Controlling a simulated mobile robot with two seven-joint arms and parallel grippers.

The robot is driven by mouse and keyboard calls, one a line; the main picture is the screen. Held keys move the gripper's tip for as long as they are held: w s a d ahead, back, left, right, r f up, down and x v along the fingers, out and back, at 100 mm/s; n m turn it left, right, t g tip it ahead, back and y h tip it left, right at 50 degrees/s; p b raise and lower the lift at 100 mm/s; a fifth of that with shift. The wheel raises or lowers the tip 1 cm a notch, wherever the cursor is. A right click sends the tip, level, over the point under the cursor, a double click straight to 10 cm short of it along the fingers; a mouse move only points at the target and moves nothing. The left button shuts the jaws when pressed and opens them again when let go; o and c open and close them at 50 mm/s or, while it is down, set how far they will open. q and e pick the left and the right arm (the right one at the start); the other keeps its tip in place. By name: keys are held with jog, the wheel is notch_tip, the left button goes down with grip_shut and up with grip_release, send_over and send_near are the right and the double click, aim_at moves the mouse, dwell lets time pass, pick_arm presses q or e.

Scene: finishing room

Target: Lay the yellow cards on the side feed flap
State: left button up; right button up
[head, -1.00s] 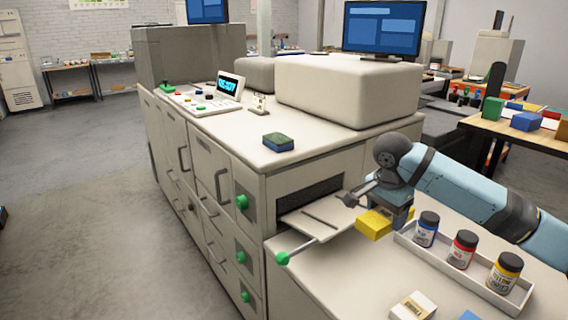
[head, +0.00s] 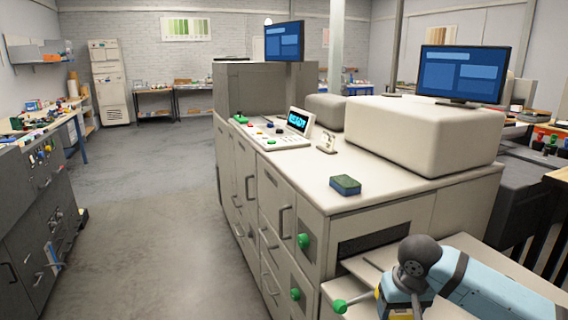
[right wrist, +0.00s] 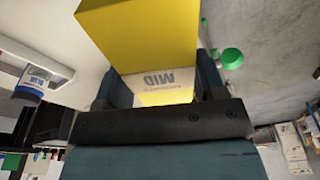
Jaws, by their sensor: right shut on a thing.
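My right gripper (head: 405,308) is low at the right of the head view, beside the side feed flap (head: 366,268) of the cream machine. It is shut on the yellow cards (right wrist: 145,35), a thick block with a pale band marked MID. In the right wrist view the block sits between the two fingers (right wrist: 165,88). In the head view only a sliver of yellow (head: 378,294) shows; my arm hides the rest. The flap is a pale plate below a dark slot (head: 374,240), partly hidden by my wrist. My left gripper is not in view.
A green knob (head: 340,306) on a rod sticks out by the flap. A green and blue sponge-like block (head: 345,185) lies on the machine top. A blue-labelled jar (right wrist: 30,85) shows at the left in the right wrist view. The floor left of the machine is open.

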jog(key=s+r+p, duration=0.9)
jog(key=r+p, duration=0.5)
jog(key=p, duration=0.2)
